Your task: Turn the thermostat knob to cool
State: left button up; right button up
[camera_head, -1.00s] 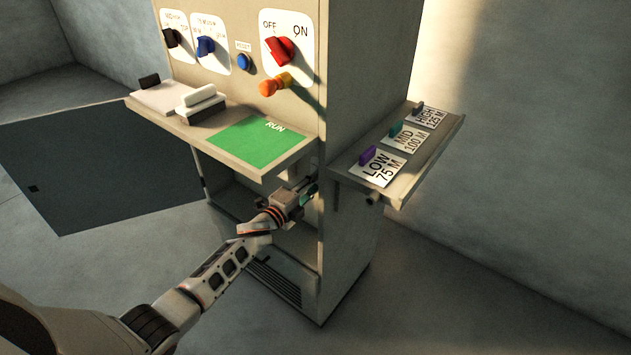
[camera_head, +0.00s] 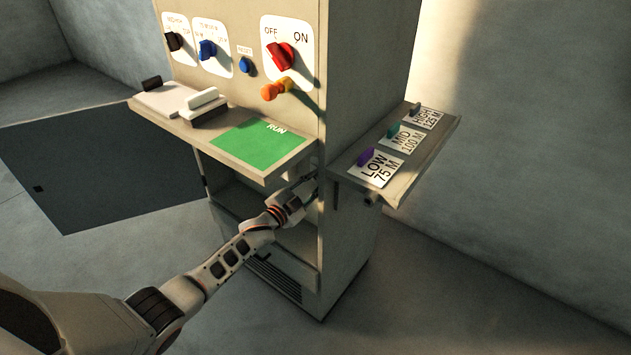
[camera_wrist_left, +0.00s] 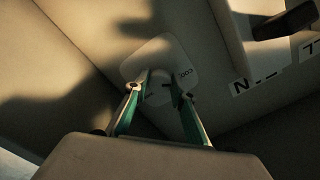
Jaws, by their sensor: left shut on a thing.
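The thermostat's white label plate (camera_wrist_left: 150,57) shows in the left wrist view, with lettering that looks like part of "COOL" on its right side. A pale round knob (camera_wrist_left: 159,90) sits on the plate, partly covered by my fingertips. My left gripper (camera_wrist_left: 162,82) has green-sided fingers, one on each side of the knob, and is shut on it. The knob's pointing direction is too dark to tell. In the head view my left gripper (camera_head: 308,189) is under the front shelf at the cabinet; the knob and plate are hidden there. My right gripper is not in view.
The cabinet's front shelf (camera_head: 222,158) with a green RUN area (camera_head: 258,143) overhangs my left wrist. A side shelf (camera_head: 408,170) carries LOW, MID and HIGH cards. Above are a red switch (camera_head: 280,56), an orange knob (camera_head: 276,89) and a blue button (camera_head: 245,66).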

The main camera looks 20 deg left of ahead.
pick_arm(q)
jog(key=shift+n, duration=0.3)
jog(key=o, duration=1.1)
jog(key=shift+s, duration=0.1)
jog(key=v, duration=1.2)
jog(key=s+d+f+n+g+y, duration=0.1)
jog(key=s+d+f+n+g, duration=0.1)
jog(key=s, duration=0.9)
jog(key=s+d+f+n+g+y, duration=0.1)
jog(key=s+d+f+n+g, duration=0.1)
jog(key=s+f, duration=0.5)
jog(key=s+d+f+n+g+y, duration=0.1)
jog(key=s+f+n, duration=0.3)
jog(key=s, duration=1)
jog(key=shift+s+d+f+n+g+y+p, duration=0.35)
jog(key=shift+d+g+p, duration=0.1)
jog(key=shift+d+g, duration=0.35)
